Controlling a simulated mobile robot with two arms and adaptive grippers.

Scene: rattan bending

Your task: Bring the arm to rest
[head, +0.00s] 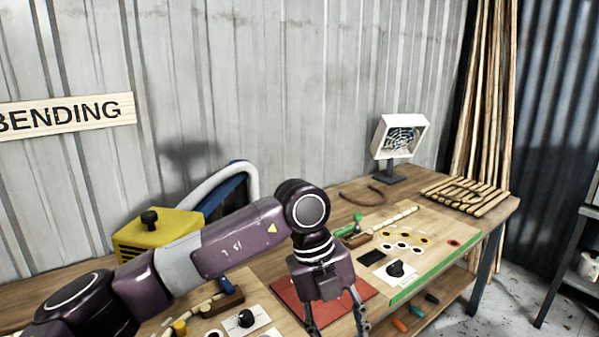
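My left arm comes in from the lower left and reaches over the workbench (420,222). My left gripper (335,319) points down above the front of the bench, near a red mat (287,298). Its two fingers are spread apart, with nothing seen between them. The lower ends of the fingers run close to the picture's bottom edge. My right gripper is not in view.
A green-edged board with a black knob (396,269) lies right of the gripper. Tall poles (487,90) lean at the right.

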